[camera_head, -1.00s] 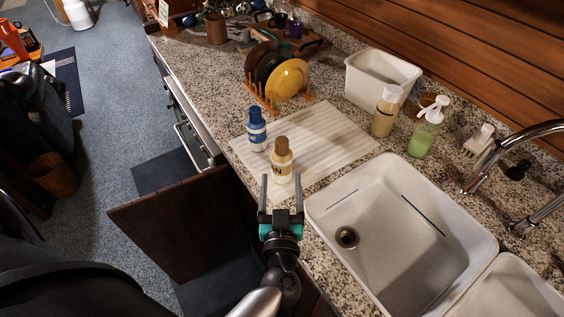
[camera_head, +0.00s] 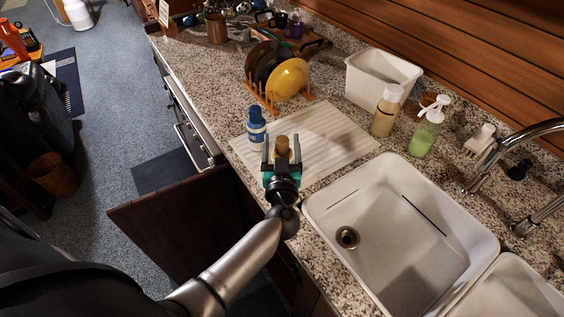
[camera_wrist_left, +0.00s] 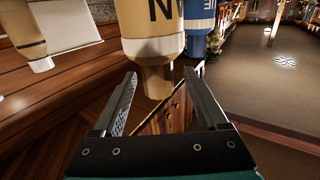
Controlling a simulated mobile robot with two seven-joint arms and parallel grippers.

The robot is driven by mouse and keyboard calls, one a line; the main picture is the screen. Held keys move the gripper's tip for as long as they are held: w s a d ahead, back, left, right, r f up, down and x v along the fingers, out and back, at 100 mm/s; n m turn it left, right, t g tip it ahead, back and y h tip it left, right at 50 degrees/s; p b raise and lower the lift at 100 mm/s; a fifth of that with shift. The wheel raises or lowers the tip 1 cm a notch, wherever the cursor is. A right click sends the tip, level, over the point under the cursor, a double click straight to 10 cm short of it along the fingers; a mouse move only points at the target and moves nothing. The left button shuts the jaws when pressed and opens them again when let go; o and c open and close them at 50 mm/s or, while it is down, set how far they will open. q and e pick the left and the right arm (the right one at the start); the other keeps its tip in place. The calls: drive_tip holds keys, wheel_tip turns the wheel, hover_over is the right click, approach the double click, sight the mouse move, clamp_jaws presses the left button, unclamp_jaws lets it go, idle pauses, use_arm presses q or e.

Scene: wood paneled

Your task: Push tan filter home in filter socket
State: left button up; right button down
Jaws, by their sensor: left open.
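I cannot make out a filter or a filter socket in either view. A cream bottle with a brown cap (camera_head: 282,147) stands on the ridged drying mat (camera_head: 330,139). In the left wrist view the bottle (camera_wrist_left: 153,22) appears upside down, with a dark letter on it. My left gripper (camera_head: 282,140) is open, with its fingers on either side of the brown cap in the head view. In the left wrist view the cap lies between the fingertips, with gaps on both sides. The gripper hides the bottle's lower part in the head view. My right gripper is not in view.
A blue bottle (camera_head: 256,129) stands close on the left. A yellow plate (camera_head: 288,79) sits in a rack behind. A tan bottle (camera_head: 385,112) and a green soap bottle (camera_head: 426,133) stand right, beside the sink (camera_head: 400,230). An open cabinet door (camera_head: 175,225) juts out below.

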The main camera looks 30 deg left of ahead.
use_arm(q)
drive_tip(key=x, duration=0.3)
drive_tip(key=shift+w, duration=0.15)
drive_tip(key=shift+r, duration=0.1)
clamp_jaws()
idle(0.4)
idle(0.8)
